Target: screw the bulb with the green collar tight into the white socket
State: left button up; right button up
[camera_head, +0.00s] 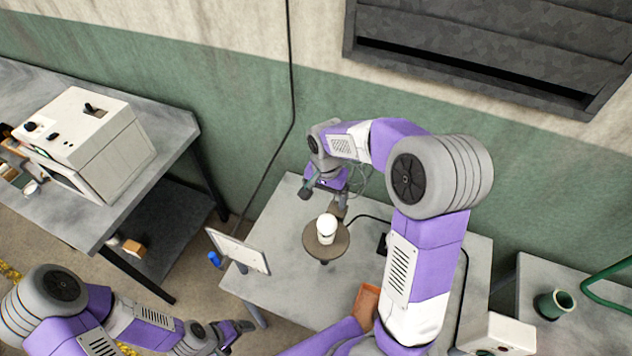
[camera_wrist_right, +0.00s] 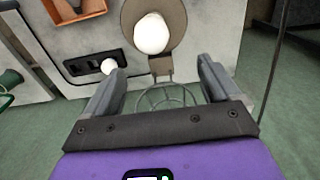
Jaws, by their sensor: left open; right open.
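A white rounded bulb (camera_head: 327,223) stands upright on a round brown disc (camera_head: 312,242) on the grey table. The bulb also shows in the right wrist view (camera_wrist_right: 151,34), at the top. Its lower part is white in the head view; I cannot make out a green collar or separate a socket from it. My right gripper (camera_head: 322,202) is open and empty, just behind the bulb; in the right wrist view its fingers (camera_wrist_right: 162,70) are apart, with the bulb beyond their tips. My left gripper (camera_head: 243,327) is open and empty at the lower left, away from the disc.
A smaller white ball (camera_wrist_right: 108,66) sits by a black plate (camera_wrist_right: 84,64). A wire cage (camera_wrist_right: 165,98) shows between my right fingers. An orange tray (camera_head: 367,303) lies partly behind my right arm. A tilted white panel (camera_head: 240,250) stands at the table's left edge.

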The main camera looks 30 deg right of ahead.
aim_at(328, 220)
jog(key=s, duration=0.2)
jog(key=s+b, duration=0.1)
jog(key=shift+s+f, duration=0.15)
jog(key=shift+f, duration=0.15)
jog(key=f+b, duration=0.1)
jog(key=w+f+b, duration=0.1)
jog(key=f, duration=0.1)
jog(key=w+f+b, duration=0.1)
jog(key=shift+f, duration=0.2)
jog(key=f+b, duration=0.1)
jog(key=s+f+b, duration=0.1)
jog(key=f+b, duration=0.1)
jog(key=shift+f, duration=0.15)
jog(key=f, duration=0.1)
jog(key=f+b, duration=0.1)
jog(key=shift+w+f+b, duration=0.3)
jog(key=shift+f+b, duration=0.4)
jog(key=shift+f, duration=0.15)
jog(key=shift+s+n, duration=0.15)
jog(key=shift+n, duration=0.85)
jog(key=n, duration=0.8)
jog(key=shift+n+p, duration=0.3)
jog(key=n, duration=0.3)
jog(key=shift+a, duration=0.1)
pick_arm(q)
notch_tip(328, 220, down, 8)
jog(key=s, duration=0.1)
jog(key=shift+s+f, duration=0.15)
jog(key=shift+s, duration=0.15)
